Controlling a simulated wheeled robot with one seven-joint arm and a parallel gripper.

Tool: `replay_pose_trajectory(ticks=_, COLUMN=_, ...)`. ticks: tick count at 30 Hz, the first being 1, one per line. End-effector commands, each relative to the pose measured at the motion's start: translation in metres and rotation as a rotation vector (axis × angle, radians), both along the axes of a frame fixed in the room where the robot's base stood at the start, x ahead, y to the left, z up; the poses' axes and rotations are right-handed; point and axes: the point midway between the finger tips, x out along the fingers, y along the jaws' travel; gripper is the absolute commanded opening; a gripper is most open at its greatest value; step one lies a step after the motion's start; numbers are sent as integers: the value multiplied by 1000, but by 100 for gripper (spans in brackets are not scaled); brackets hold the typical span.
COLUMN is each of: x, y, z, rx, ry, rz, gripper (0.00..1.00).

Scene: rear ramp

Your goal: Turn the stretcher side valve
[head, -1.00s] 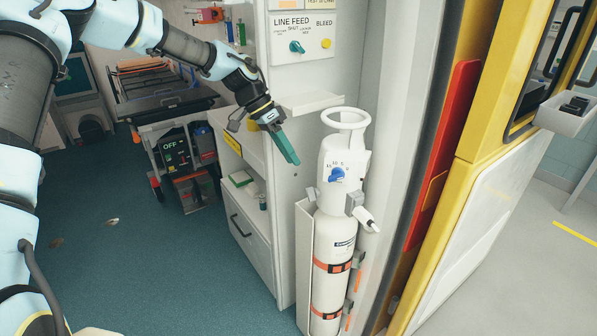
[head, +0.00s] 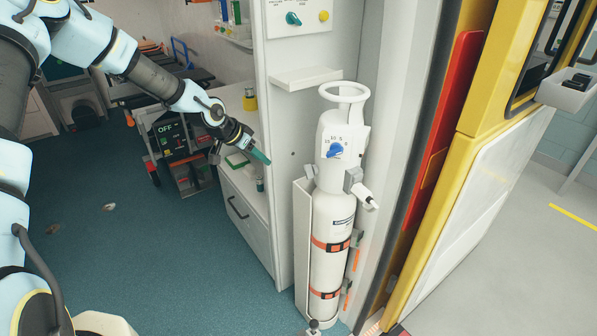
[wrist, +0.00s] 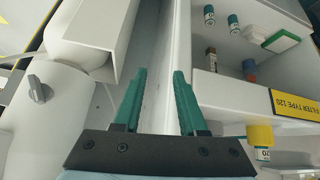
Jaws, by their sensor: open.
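The white gas cylinder (head: 333,215) stands upright against the wall panel, with a blue dial (head: 335,151) on its front and a ring handle on top. A small grey part (head: 309,171) shows on its left side. In the wrist view a grey knob (wrist: 39,89) sits on a white rounded body at the left. No label marks either as the stretcher side valve. My gripper (head: 263,158) has green fingers, left of the cylinder and apart from it. In the wrist view the gripper (wrist: 160,75) is open with nothing between its fingers.
A wall panel with a teal knob (head: 293,19) is above. A white shelf (head: 306,78) juts out above the cylinder's left side. An open cabinet compartment with vials (wrist: 209,14) lies right of the fingers. A stretcher (head: 160,88) stands at the back left.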

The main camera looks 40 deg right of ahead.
Motion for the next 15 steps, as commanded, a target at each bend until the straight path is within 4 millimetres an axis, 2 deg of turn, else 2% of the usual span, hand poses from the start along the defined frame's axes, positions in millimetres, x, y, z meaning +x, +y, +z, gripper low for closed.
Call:
replay_pose_trajectory(ticks=1, x=1, y=5, z=-16, rx=-58, ry=-10, rz=20, gripper=41)
replay_pose_trajectory(ticks=4, x=-4, y=8, z=-28, rx=-203, ry=-8, rz=45, gripper=41)
replay_pose_trajectory(ticks=6, x=-15, y=12, z=-32, rx=-314, ry=23, rz=49, gripper=41)
replay_pose_trajectory(ticks=11, x=-60, y=29, z=-25, rx=-572, ry=180, rz=28, gripper=41)
replay_pose_trajectory(ticks=15, x=-100, y=50, z=-7, rx=-749, ry=359, rz=-1, gripper=41)
